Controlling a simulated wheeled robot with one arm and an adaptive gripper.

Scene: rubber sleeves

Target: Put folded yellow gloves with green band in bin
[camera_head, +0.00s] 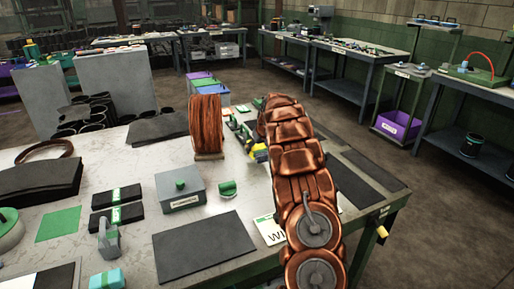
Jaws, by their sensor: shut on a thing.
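My copper-coloured arm reaches over the right part of the workbench. My gripper (251,144) is at its far end, just right of the copper wire spool, and is mostly hidden by the arm. It is shut on a small yellow thing, which looks like the folded yellow gloves (259,153). Their green band cannot be clearly made out. Several coloured bins (203,84) stand beyond the bench behind the spool. A purple bin (399,125) sits on a low shelf at the right.
The wire spool (206,122) stands close left of my gripper. A grey box (180,190), dark mats (204,246) and black folded pieces (117,207) lie on the workbench (150,228). Grey blocks (117,82) stand behind at the left. Open floor lies to the right.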

